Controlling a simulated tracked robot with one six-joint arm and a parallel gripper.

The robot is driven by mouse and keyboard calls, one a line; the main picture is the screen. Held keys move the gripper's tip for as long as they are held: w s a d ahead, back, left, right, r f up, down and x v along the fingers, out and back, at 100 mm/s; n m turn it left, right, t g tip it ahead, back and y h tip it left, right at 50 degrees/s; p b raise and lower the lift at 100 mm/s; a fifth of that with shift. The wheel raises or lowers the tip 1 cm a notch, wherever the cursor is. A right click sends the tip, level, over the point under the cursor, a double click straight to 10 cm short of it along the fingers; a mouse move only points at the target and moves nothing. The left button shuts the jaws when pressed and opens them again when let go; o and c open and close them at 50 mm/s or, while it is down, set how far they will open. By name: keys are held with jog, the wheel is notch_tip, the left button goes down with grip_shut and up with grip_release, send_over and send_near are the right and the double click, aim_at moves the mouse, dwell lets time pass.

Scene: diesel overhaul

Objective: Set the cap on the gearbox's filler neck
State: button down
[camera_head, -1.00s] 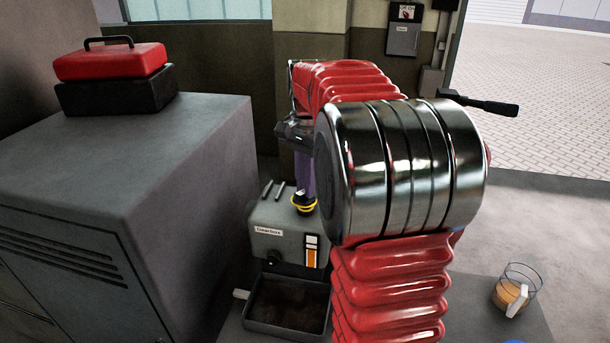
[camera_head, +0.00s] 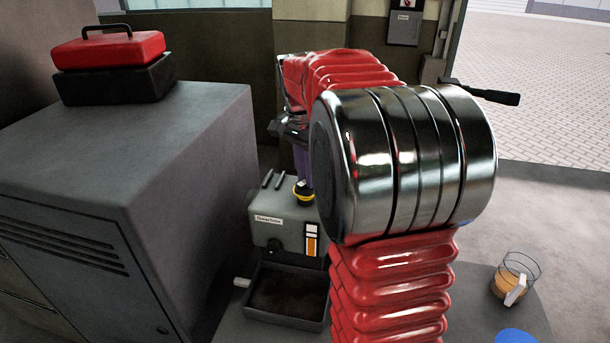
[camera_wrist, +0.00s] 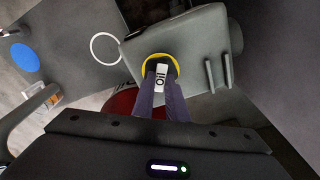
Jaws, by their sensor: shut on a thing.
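The grey gearbox (camera_head: 275,229) stands on the bench right of the cabinet; it also shows in the wrist view (camera_wrist: 200,38). A yellow ring (camera_head: 301,196) marks its filler neck on top, also in the wrist view (camera_wrist: 174,62). My gripper (camera_head: 303,181) points down over the neck, its purple fingers shut on the dark cap (camera_wrist: 161,76), which has a white label. In the wrist view the cap lies within the yellow ring's outline. The fingers hide part of the ring, and I cannot tell whether the cap touches the neck.
A dark drain tray (camera_head: 287,296) sits in front of the gearbox. A jug of amber liquid (camera_head: 512,284) and a blue disc (camera_head: 518,337) are at the right. A grey cabinet (camera_head: 120,180) with a red toolbox (camera_head: 108,50) stands at the left.

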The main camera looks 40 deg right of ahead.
jog(key=shift+f, duration=0.45)
dwell(1.3)
jog(key=c, duration=1.7)
grip_release()
jog(key=r, duration=0.9)
jog(key=a+r, duration=0.1)
jog(key=r, duration=0.3)
jog(key=shift+s+a+r, duration=0.1)
jog(key=shift+s+r, duration=0.05)
jog(key=shift+r, duration=0.2)
